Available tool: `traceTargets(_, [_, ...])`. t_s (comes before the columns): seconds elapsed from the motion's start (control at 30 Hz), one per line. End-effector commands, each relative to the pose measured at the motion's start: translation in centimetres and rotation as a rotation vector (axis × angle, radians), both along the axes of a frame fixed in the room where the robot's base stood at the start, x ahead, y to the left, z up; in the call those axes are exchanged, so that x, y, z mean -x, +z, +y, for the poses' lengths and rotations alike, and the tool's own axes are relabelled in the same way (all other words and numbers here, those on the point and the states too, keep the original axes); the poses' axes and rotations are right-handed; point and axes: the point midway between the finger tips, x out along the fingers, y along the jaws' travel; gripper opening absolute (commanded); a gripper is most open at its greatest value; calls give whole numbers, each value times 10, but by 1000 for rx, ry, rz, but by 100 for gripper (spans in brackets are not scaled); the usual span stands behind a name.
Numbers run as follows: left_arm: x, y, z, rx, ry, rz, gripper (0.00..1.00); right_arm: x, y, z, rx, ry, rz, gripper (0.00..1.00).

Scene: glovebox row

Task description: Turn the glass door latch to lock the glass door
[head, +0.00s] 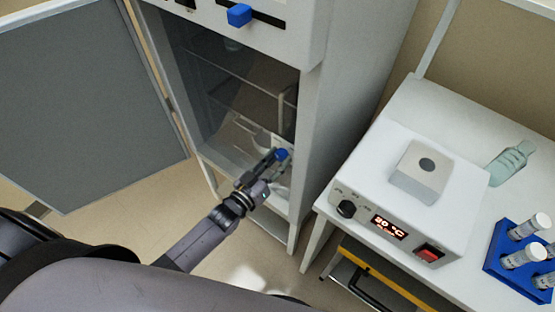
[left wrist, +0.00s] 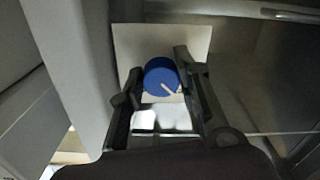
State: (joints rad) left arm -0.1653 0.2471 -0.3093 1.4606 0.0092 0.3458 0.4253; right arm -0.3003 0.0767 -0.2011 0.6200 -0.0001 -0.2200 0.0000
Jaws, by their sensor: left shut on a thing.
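The glass door (head: 228,90) closes the front of a tall white cabinet in the head view, with shelves showing dimly through it. The latch is a round blue knob (head: 282,154) near the right edge of the door. In the left wrist view the blue knob (left wrist: 161,77) has a pale line on its face and a light plate (left wrist: 200,38) behind it. My left gripper (head: 270,160) is at the knob, with a finger on either side of it, shut on it. In the left wrist view its fingers (left wrist: 158,85) flank the knob. My right gripper is not in view.
A grey outer door (head: 85,100) stands open at the left. A blue handle (head: 239,15) sits on the panel above. At the right, a white table holds a heater (head: 410,185) reading 20 °C, a bottle (head: 510,160) and a blue tube rack (head: 505,265).

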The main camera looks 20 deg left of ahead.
Motion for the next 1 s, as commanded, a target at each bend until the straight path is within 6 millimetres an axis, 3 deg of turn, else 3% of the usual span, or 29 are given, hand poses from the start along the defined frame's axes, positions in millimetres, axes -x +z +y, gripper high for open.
traceTargets(0.37, [0, 0, 0, -104, 0, -38, 2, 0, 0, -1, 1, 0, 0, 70])
traceTargets(1.0, [-1, 0, 3, -647, 1, -236, 2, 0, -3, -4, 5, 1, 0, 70])
